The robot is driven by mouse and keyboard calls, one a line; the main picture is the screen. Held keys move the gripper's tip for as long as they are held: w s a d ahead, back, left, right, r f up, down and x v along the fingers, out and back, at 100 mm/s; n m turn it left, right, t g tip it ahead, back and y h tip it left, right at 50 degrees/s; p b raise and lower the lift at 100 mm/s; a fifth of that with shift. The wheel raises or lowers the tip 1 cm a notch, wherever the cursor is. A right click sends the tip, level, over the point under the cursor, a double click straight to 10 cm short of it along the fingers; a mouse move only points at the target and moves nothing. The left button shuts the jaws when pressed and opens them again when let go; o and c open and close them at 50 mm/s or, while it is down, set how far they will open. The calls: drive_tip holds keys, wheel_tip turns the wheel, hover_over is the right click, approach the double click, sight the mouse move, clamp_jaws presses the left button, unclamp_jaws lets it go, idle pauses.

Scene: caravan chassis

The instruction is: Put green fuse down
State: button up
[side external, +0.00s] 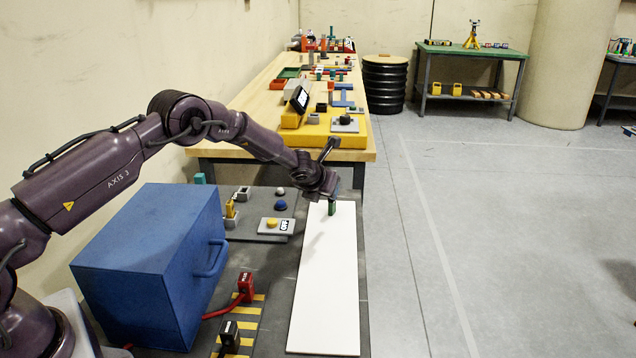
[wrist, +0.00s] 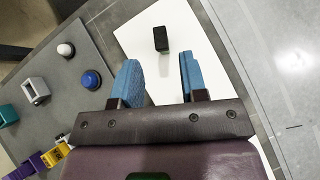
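The green fuse (side external: 332,208) is a small dark green block. It stands upright at the far end of a long white board (side external: 326,285). In the wrist view the fuse (wrist: 160,39) looks nearly black and lies beyond the fingertips, in line with the space between them. My gripper (wrist: 158,64) is open, with its two blue fingers wide apart and nothing touching them. In the side view my gripper (side external: 322,190) is just above and beside the fuse, and its fingers are hard to make out there.
A blue box (side external: 150,265) with a handle stands left of the board. A grey plate with a blue button (wrist: 91,79) and a white knob (wrist: 66,50) lies left of the gripper. Red (side external: 245,287) and black connectors sit in front. Most of the board is bare.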

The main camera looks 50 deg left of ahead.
drive_tip(key=s+d+r+n, duration=0.2)
drive_tip(key=s+r+n, duration=0.55)
drive_tip(key=r, duration=0.45)
drive_tip(key=s+d+r+n, duration=0.3)
drive_tip(key=s+r+n, duration=0.4)
drive_tip(key=s+r, duration=0.3)
drive_tip(key=s+d+r+n+g+h, duration=0.1)
drive_tip(key=s+d+n, duration=0.2)
drive_tip(key=s, duration=0.6)
drive_tip(key=s+d+r+n+h, duration=0.1)
drive_tip(key=s+d+r+n, duration=0.1)
drive_tip(key=s+n, duration=0.6)
drive_tip(key=s+d+r+n+g+h, duration=0.1)
drive_tip(key=s+d+n, duration=0.4)
drive_tip(key=s, duration=0.4)
drive_tip(key=shift+s+r+n+g+h, duration=0.3)
drive_tip(key=shift+s+n, duration=0.1)
drive_tip(key=shift+n, duration=0.15)
